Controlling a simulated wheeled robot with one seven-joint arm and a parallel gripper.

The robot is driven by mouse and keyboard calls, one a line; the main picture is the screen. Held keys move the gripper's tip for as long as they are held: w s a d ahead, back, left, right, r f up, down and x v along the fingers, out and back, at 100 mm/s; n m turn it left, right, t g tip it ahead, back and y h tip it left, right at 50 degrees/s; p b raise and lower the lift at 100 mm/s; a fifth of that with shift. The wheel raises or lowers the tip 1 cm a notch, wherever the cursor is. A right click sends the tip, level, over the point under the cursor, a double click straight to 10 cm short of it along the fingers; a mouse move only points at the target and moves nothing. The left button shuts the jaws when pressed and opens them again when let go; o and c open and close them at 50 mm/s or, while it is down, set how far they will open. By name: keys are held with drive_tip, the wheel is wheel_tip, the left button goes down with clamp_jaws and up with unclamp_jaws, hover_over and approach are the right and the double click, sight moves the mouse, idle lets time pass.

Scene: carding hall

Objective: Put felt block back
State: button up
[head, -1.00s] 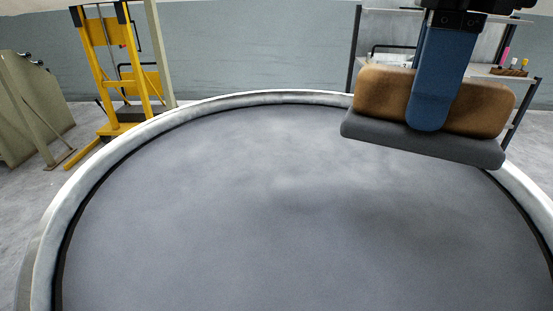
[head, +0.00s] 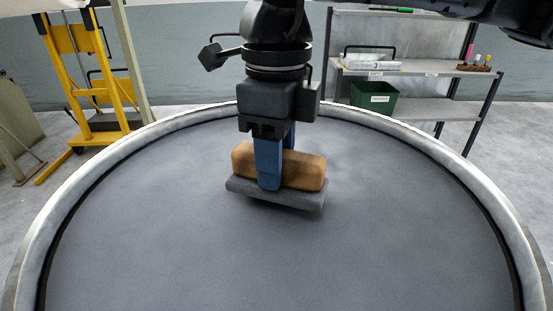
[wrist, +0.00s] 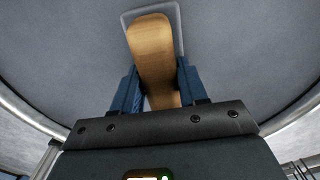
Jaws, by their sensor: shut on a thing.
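The felt block (head: 308,172) has a brown wooden body on a dark grey felt pad. My gripper (head: 275,176) comes down from above with its blue fingers shut on the wooden body, one finger on each side. The block is over the middle-rear part of a large round grey surface (head: 200,250), its long side running roughly left to right and slightly tilted. I cannot tell whether the pad touches the surface. In the wrist view, the wooden body (wrist: 154,45) lies between the blue fingers, with the pale pad edge around its far end.
A pale raised rim (head: 450,165) runs round the grey surface. Behind it at the right, a shelf unit (head: 425,108) holds a green bin (head: 374,96), a white box (head: 372,64) and small bottles or markers. A yellow lift (head: 75,70) stands at back left. The surface around the block is clear.

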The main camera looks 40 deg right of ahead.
drive_tip(key=shift+f, duration=0.75)
drive_tip(key=o, duration=0.9)
drive_tip(key=shift+o, duration=0.2)
drive_tip(key=shift+r, duration=0.15)
wheel_tip(320, 180, up, 12)
drive_tip(key=shift+f+b, duration=0.1)
drive_tip(key=shift+b, duration=0.3)
